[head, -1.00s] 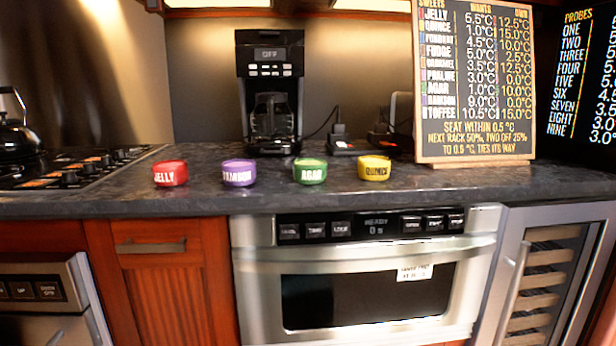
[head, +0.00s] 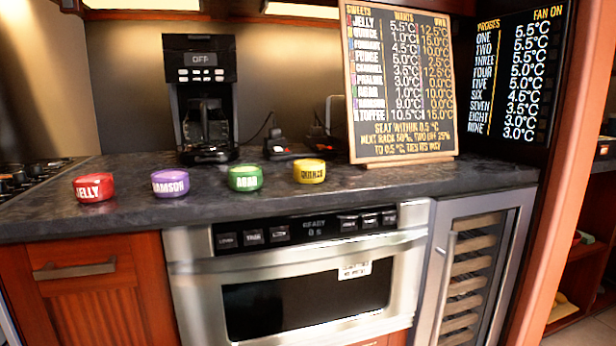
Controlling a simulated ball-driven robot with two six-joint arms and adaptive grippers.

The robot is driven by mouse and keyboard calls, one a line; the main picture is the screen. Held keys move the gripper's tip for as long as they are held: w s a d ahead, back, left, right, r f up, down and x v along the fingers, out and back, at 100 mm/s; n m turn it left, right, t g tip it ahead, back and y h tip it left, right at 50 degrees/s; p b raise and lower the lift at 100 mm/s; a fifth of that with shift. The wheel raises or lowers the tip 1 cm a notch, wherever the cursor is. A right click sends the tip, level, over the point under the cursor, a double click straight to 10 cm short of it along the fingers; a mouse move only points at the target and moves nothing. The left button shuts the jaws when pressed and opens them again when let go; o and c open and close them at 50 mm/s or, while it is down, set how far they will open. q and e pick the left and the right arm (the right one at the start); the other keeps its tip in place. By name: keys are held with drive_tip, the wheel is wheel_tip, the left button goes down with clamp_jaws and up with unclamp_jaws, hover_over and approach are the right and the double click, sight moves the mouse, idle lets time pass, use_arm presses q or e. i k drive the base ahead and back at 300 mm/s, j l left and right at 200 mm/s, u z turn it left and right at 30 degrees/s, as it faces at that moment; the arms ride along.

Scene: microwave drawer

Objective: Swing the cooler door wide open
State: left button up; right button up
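The cooler (head: 478,270) stands under the counter at the right, beside the microwave drawer. Its door has a steel frame around a glass pane, and wooden racks show through the glass. The door looks shut. A long vertical steel handle (head: 444,288) runs along the door's left side. Neither of my grippers is in the head view, and nothing touches the door.
The microwave drawer (head: 300,305) is shut, left of the cooler. Red, purple, green and yellow tins (head: 310,171) stand on the counter (head: 130,213). A menu board (head: 402,85) and a black probe board (head: 515,75) stand behind. A wooden post (head: 560,170) and open shelves are at the right.

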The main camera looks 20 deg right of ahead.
sight(518, 199)
drive_tip(key=k+z, duration=0.15)
drive_tip(key=z, duration=1.35)
